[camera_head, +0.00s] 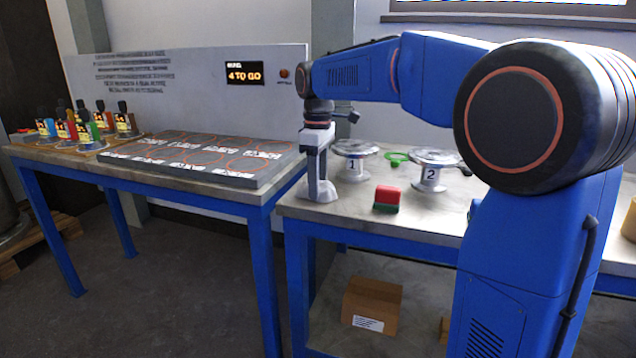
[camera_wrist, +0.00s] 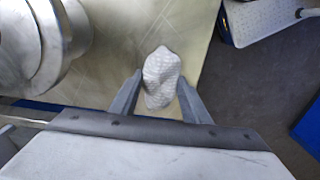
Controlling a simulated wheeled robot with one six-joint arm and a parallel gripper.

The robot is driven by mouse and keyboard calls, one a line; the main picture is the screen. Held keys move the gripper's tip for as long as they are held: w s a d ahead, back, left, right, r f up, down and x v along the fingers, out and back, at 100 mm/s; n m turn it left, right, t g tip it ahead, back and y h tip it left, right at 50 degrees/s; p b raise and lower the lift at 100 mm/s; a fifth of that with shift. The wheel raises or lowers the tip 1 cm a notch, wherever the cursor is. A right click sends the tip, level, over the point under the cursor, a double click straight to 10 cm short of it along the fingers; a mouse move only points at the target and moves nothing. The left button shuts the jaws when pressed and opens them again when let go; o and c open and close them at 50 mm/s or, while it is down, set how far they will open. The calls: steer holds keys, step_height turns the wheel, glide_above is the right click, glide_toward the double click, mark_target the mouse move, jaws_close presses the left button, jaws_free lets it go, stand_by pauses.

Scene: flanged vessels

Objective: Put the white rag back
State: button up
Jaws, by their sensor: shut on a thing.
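The white rag (camera_wrist: 161,78) is a crumpled, textured lump in the wrist view, between the two fingers of my gripper (camera_wrist: 160,88). The fingers are shut on it. In the head view my gripper (camera_head: 318,188) points down at the left end of the right-hand table (camera_head: 400,218), beside the flanged vessel marked 1 (camera_head: 352,165). The rag shows there as a pale lump (camera_head: 318,192) at the fingertips, low over the tabletop. I cannot tell whether it touches the table.
A red and green block (camera_head: 386,199) lies right of my gripper. Vessel 2 (camera_head: 431,175) and a green ring (camera_head: 396,158) stand behind it. The left table holds a grey board with marked circles (camera_head: 190,157) and several labelled bottles (camera_head: 82,125). A gap separates the tables.

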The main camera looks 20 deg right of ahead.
steer(key=o, duration=1)
step_height(320, 180, up, 12)
steer(key=shift+r, duration=0.1)
steer(key=s+d+f+m+t, duration=0.1)
steer(key=s+d+f+m, duration=0.1)
steer(key=s+f, duration=0.6)
steer(key=s+d+f+m+t, duration=0.2)
steer(key=s+f+m, duration=0.3)
steer(key=s+f, duration=0.4)
steer(key=s+d+f+m+t, duration=0.1)
steer(key=s+d+f+m, duration=0.2)
steer(key=s+f, duration=0.6)
steer(key=shift+s+f+m+t, duration=0.1)
steer(key=shift+s+m+t, duration=0.1)
steer(key=shift+s, duration=1.65)
steer(key=shift+s+f+m+t, duration=0.1)
steer(key=shift+s+m+t, duration=0.1)
steer(key=shift+s, duration=1.65)
